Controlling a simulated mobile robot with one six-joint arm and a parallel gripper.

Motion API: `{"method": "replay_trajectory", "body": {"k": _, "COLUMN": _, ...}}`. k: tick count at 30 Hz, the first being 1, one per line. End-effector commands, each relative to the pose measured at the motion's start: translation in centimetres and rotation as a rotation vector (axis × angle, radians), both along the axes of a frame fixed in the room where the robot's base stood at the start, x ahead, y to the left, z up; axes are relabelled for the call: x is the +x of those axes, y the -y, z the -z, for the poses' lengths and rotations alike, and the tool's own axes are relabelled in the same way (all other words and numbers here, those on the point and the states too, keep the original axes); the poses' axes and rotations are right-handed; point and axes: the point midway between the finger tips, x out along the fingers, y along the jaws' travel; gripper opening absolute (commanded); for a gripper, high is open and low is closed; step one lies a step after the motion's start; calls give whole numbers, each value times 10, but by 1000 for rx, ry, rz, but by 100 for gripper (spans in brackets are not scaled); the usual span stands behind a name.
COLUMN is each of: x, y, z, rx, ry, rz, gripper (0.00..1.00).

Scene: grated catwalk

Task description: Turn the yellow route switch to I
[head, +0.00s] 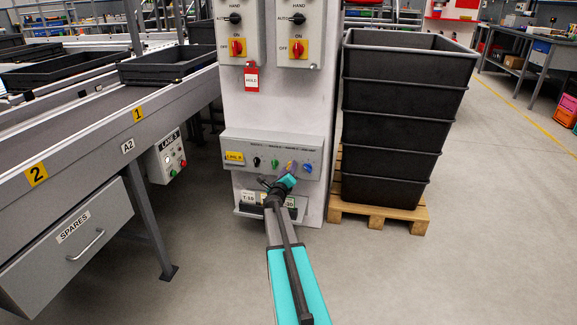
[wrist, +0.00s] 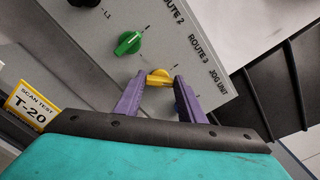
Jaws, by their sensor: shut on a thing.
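The yellow route switch (wrist: 160,77) is a small knob on the grey panel (head: 226,146), under the ROUTE 3 label in the wrist view. My gripper (wrist: 158,84) has its two purple fingers closed on either side of the yellow knob, holding it. In the head view my gripper (head: 290,169) reaches the panel and mostly hides the yellow switch. Its ridge lies roughly crosswise between the fingers in the wrist view. The position marks around it are too small to read.
A green knob (wrist: 128,43) sits beside the yellow one, and a blue knob (head: 308,168) is to the right in the head view. A black knob (head: 256,161) is further left. Stacked black crates (head: 392,130) stand right of the cabinet. The floor in front is clear.

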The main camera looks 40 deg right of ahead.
Motion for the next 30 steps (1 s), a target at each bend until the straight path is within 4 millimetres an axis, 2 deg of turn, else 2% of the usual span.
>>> {"method": "replay_trajectory", "body": {"k": 18, "x": 0, "y": 0, "z": 0, "rx": -301, "ry": -489, "rz": 3, "gripper": 14}}
{"method": "replay_trajectory", "body": {"k": 30, "x": -1, "y": 0, "z": 3, "rx": -417, "ry": -672, "rz": 4, "gripper": 14}}
